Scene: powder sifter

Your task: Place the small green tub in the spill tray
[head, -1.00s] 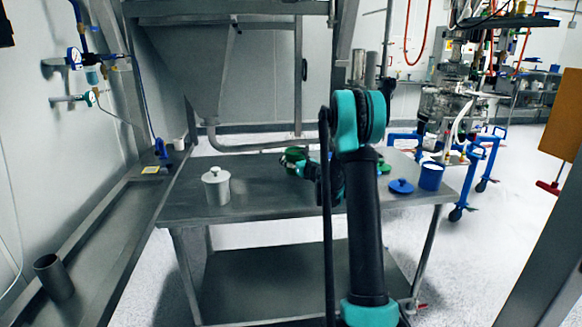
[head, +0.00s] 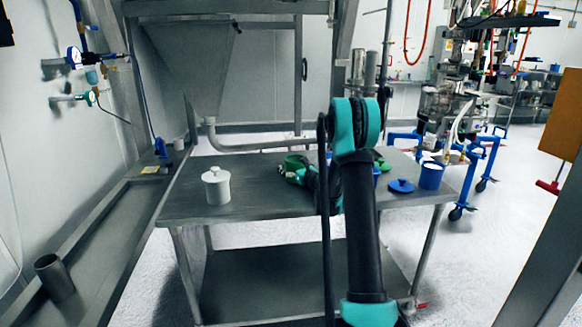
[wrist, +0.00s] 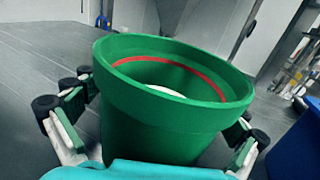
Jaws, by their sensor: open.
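The small green tub (head: 295,160) stands on the metal table, partly hidden by my arm in the head view. In the wrist view the tub (wrist: 165,120) fills the middle, open at the top, with a red ring inside its rim. My gripper (wrist: 155,135) is open, with one finger at the tub's left side and one at its right. I cannot tell whether the fingers touch the tub. In the head view my gripper (head: 292,174) is small and beside the tub. I cannot pick out the spill tray with certainty.
A white lidded pot (head: 216,187) stands on the left of the metal table (head: 250,203). A blue lid (head: 401,186) and a blue tub (head: 431,176) are at the right end. A grey cup (head: 54,277) stands on the left ledge. A hopper pipe (head: 255,146) runs behind the table.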

